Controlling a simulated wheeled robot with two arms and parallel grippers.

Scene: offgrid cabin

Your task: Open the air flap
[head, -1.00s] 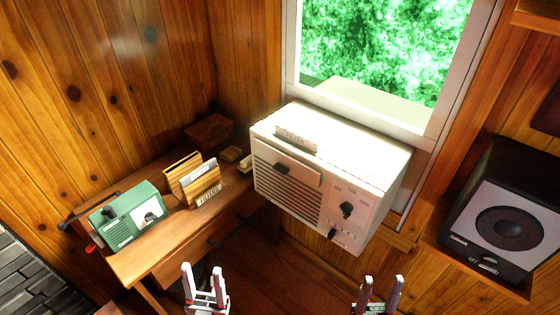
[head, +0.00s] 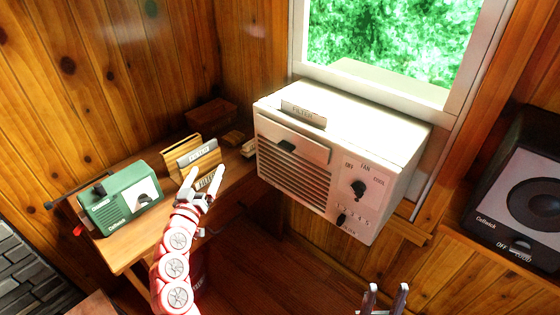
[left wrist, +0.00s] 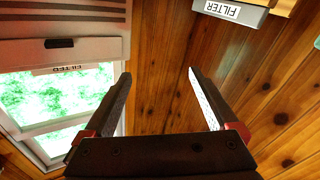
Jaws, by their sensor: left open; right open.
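The cream air conditioner (head: 400,140) sits below the window. Its front has a pale flap-like panel (head: 305,148) with a dark handle (head: 286,146), above a louvred grille (head: 290,178). The panel appears closed. It also shows upside down in the left wrist view (left wrist: 95,50), with its dark handle (left wrist: 59,43). My left gripper (head: 202,178) is open and empty, left of the unit, in front of the filter holder. In the left wrist view its fingers (left wrist: 158,75) have only wall between them. My right gripper (head: 385,292) is open at the bottom edge, partly cut off.
A filter tab (head: 303,114) stands up from the unit's top. A fan knob (head: 358,188) and a lower slider (head: 341,218) are on its right front. A wooden filter holder (head: 183,150) and green radio (head: 121,203) stand on the desk. A black speaker (head: 520,190) is at right.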

